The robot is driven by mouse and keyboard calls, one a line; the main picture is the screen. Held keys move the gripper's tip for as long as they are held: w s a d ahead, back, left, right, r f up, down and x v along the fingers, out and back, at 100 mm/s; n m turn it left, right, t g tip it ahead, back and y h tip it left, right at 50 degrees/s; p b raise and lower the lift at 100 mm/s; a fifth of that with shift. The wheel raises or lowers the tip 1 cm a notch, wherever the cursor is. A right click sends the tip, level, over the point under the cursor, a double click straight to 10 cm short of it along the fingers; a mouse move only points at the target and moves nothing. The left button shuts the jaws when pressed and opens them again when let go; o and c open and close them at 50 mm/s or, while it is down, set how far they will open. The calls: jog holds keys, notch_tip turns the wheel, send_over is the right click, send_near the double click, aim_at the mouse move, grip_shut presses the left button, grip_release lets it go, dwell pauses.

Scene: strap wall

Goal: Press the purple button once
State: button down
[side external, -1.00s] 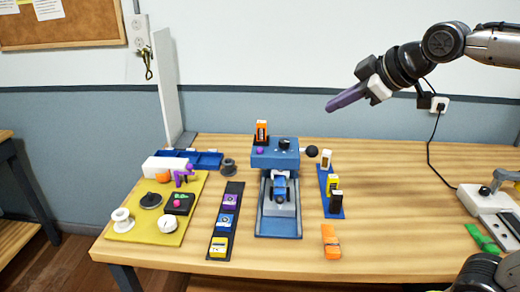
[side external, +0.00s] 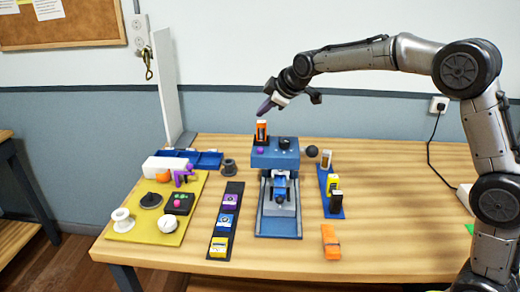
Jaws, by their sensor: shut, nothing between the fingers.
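The purple button (side external: 260,151) is a small round purple spot on the top left of the blue machine (side external: 288,160) in the middle of the table. A dark knob (side external: 284,143) sits to its right on the same top. My gripper (side external: 264,107) is shut and empty, with its purple fingers pointing down and left. In the picture its tip is above the purple button and just above an orange and white bottle-like item (side external: 262,131) at the machine's back left. The tip appears apart from the button.
A black ball-shaped knob (side external: 312,151) is at the machine's right. A blue strip (side external: 330,196) with small upright items stands further right. A dark strip (side external: 219,243) with coloured blocks and a yellow board (side external: 150,235) with several gadgets lie left. An orange block (side external: 330,241) lies in front.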

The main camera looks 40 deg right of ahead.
jog(key=shift+f, duration=0.15)
jog(key=shift+f, duration=4.25)
jog(key=shift+f, duration=0.15)
jog(key=shift+f, duration=0.25)
jog(key=shift+f, duration=0.65)
jog(key=shift+r, duration=1.05)
jog(key=shift+r, duration=2.5)
